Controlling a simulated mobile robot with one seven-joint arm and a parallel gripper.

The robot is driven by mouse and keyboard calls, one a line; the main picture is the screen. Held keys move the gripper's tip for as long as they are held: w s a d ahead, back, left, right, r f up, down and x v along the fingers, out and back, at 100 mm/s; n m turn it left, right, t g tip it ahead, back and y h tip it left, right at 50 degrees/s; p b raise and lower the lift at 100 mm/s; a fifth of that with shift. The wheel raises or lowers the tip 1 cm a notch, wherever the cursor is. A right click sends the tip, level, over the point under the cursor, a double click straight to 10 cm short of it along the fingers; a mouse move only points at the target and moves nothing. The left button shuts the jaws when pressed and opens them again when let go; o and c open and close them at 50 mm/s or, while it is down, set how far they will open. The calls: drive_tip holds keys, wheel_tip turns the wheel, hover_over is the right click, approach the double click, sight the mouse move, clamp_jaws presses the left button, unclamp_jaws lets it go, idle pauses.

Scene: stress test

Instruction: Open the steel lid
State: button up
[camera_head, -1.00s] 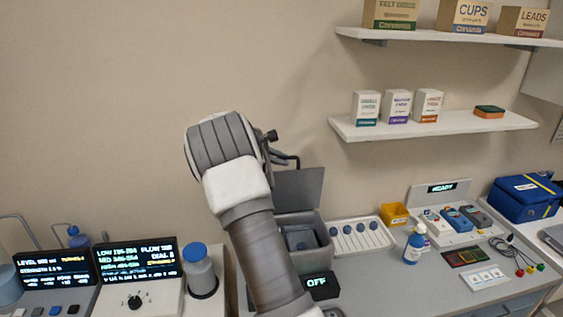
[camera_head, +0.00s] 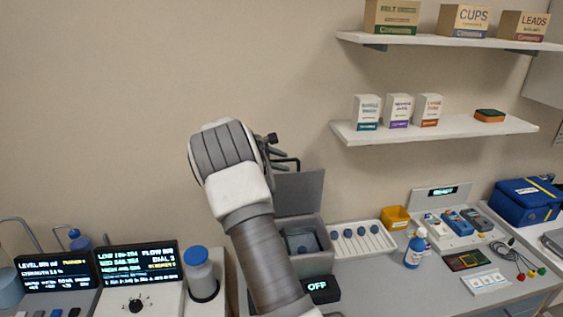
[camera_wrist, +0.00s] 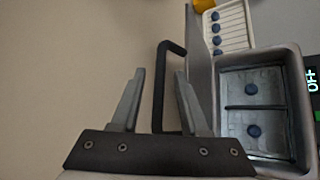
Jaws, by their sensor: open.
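The steel lid (camera_head: 299,192) stands raised, roughly upright, at the back of a grey steel box (camera_head: 314,262). The box is open at the top, and blue knobs show inside it in the wrist view (camera_wrist: 252,131). The lid's black bar handle (camera_wrist: 161,85) lies between the two fingers of my gripper (camera_wrist: 160,88) in the wrist view. The fingers are apart, with gaps to the bar. In the head view my gripper (camera_head: 277,152) is at the lid's upper left, partly hidden by my wrist.
A white tray with blue-topped items (camera_head: 360,239) is right of the box. A black OFF display (camera_head: 319,287) stands before it. A blue-capped bottle (camera_head: 202,273) and lit panels (camera_head: 136,273) are at left. Shelves (camera_head: 435,129) hang at upper right.

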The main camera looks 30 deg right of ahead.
drive_tip(key=b+v, duration=0.3)
drive_tip(key=v, duration=1.4)
drive_tip(key=shift+r, duration=0.15)
drive_tip(key=shift+a, duration=0.15)
drive_tip(key=s+a+m+t+y+b, duration=0.1)
drive_tip(key=s+a+m+y, duration=0.25)
drive_tip(key=s, duration=0.65)
drive_tip(key=s+a+m+y+b, duration=0.15)
drive_tip(key=s+a+y, duration=0.3)
drive_tip(key=s, duration=0.65)
drive_tip(key=s+a+f+m+t+y, duration=0.1)
drive_tip(key=s+a+f+m, duration=0.1)
drive_tip(key=s+a, duration=0.3)
drive_tip(key=s+a+f+m+t+y, duration=0.1)
drive_tip(key=s+a, duration=0.4)
drive_tip(key=s, duration=0.6)
wheel_tip(320, 180, down, 2)
drive_tip(key=shift+f+m+t+y, duration=0.25)
drive_tip(key=shift+m+y, duration=0.35)
drive_tip(key=shift+m, duration=0.4)
drive_tip(key=shift+s+d, duration=0.1)
drive_tip(key=shift+d, duration=0.1)
